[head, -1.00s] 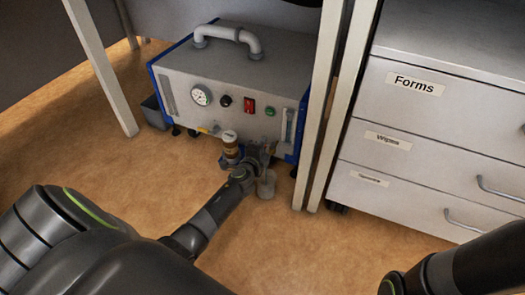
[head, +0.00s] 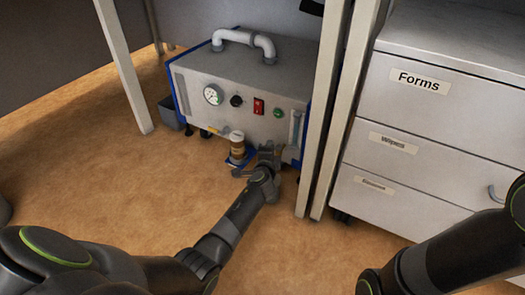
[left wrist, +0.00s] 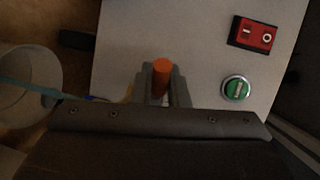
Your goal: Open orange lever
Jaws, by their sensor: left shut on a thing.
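The orange lever (left wrist: 162,72) shows as a short round orange end in the left wrist view, on the front of the grey machine (left wrist: 200,55). My left gripper (left wrist: 162,88) has its two grey fingers on either side of it and is shut on it. In the head view my left gripper (head: 268,155) is at the lower right front of the machine (head: 230,85), below the green button (head: 278,113). It hides the lever there. My right arm comes in from the right in the head view, but its gripper is out of the frame.
A table leg (head: 312,170) and the drawer cabinet (head: 410,135) stand close on the right. A red switch (head: 258,106) is above. Open floor (head: 120,190) lies to the left.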

